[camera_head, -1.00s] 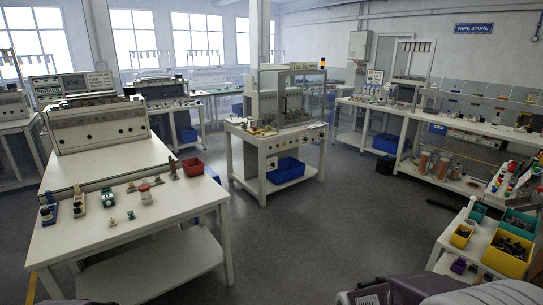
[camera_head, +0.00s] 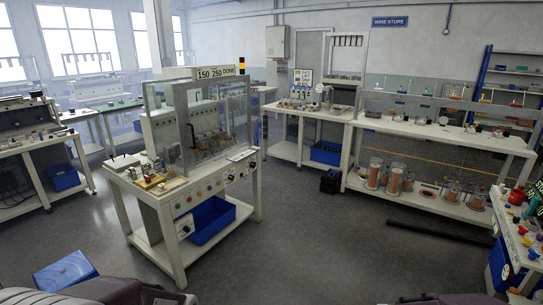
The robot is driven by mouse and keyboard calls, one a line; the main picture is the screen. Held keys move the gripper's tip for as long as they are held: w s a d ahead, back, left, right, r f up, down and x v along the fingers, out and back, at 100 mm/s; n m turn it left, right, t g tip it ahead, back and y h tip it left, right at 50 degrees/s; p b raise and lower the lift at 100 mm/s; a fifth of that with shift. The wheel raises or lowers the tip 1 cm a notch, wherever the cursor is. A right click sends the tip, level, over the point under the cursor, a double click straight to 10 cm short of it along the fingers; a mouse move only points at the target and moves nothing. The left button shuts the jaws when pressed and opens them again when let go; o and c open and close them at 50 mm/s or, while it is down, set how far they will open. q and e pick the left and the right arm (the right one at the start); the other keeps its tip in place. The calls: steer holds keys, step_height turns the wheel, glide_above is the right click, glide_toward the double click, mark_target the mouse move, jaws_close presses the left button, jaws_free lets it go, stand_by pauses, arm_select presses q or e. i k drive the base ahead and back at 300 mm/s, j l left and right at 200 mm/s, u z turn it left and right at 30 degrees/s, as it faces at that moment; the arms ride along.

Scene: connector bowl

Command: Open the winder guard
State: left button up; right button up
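The winder (camera_head: 160,134) stands on a white bench left of the middle of the head view. Its guard (camera_head: 208,122) is a clear panelled box with pale frame edges around the machine. A dark upright handle (camera_head: 192,136) shows on the guard's near side. The guard looks down over the machine, but its exact position is hard to tell through the clear panels. Neither of my grippers is in view; only parts of my own body show along the bottom edge.
The winder's bench (camera_head: 178,190) has buttons on its front and a blue bin (camera_head: 205,220) on its lower shelf. A blue box (camera_head: 65,273) is at the lower left. A long white workbench (camera_head: 440,133) runs along the right. The grey floor (camera_head: 320,240) between is open.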

mark_target(188, 130)
steer(key=i+l+u, duration=0.15)
steer(key=i, duration=0.35)
steer(key=i+u, duration=0.15)
steer(key=i, duration=0.3)
steer(key=i+l+u, duration=0.15)
steer(key=i, duration=0.3)
steer(key=i+l+u, duration=0.25)
steer(key=i+u, duration=0.2)
steer(key=i+l+u, duration=0.3)
steer(key=u, duration=0.2)
steer(key=i+l+u, duration=0.3)
steer(key=l+u, duration=0.15)
steer(key=i+l+u, duration=0.15)
steer(key=l+u, duration=0.3)
steer(key=l, duration=0.25)
